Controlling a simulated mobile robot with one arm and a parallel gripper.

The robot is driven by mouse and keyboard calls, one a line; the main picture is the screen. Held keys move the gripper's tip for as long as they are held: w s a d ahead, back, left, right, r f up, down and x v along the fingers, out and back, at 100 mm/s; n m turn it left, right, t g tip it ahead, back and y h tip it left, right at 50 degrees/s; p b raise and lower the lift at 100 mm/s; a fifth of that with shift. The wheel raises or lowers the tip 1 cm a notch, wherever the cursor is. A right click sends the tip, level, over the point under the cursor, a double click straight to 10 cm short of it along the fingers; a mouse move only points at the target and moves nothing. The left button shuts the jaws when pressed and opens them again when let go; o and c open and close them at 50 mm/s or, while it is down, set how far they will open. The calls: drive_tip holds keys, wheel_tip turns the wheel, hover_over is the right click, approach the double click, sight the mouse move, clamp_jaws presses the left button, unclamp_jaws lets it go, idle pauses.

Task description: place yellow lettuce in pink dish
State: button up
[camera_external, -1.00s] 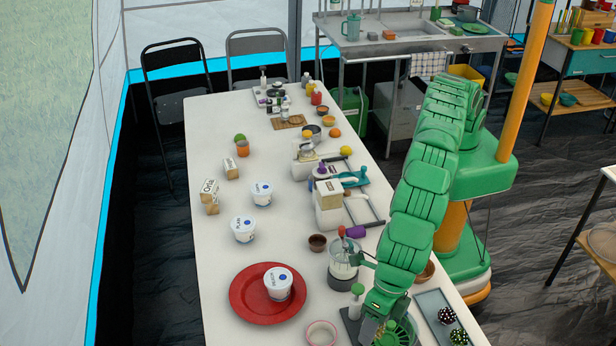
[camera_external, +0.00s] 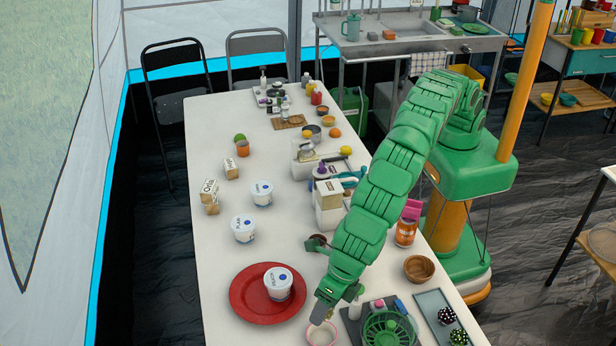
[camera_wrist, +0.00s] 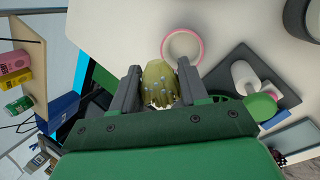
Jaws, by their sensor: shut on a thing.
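The yellow lettuce (camera_wrist: 158,84) is a yellow-green lump between the two grey fingers of my gripper (camera_wrist: 157,88) in the wrist view. The gripper is shut on it. The pink dish (camera_wrist: 166,43) shows as a pink rim with a pale inside, just beyond the lettuce in that view. In the external view the pink dish (camera_external: 322,344) lies at the bottom edge of the table, partly cut off. My arm's end is just above and beside it there. The gripper's height above the dish is hard to tell.
A red plate (camera_external: 244,300) with a white tub (camera_external: 279,284) sits left of my arm. A green colander (camera_external: 388,328) on a dark board is close on the right. A wooden bowl (camera_external: 419,268) and a tray (camera_external: 433,304) lie farther right.

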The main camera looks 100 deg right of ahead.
hover_over(323, 340)
drive_tip(key=shift+f, duration=4.05)
drive_tip(key=o, duration=1.1)
drive_tip(key=shift+r, duration=3.5)
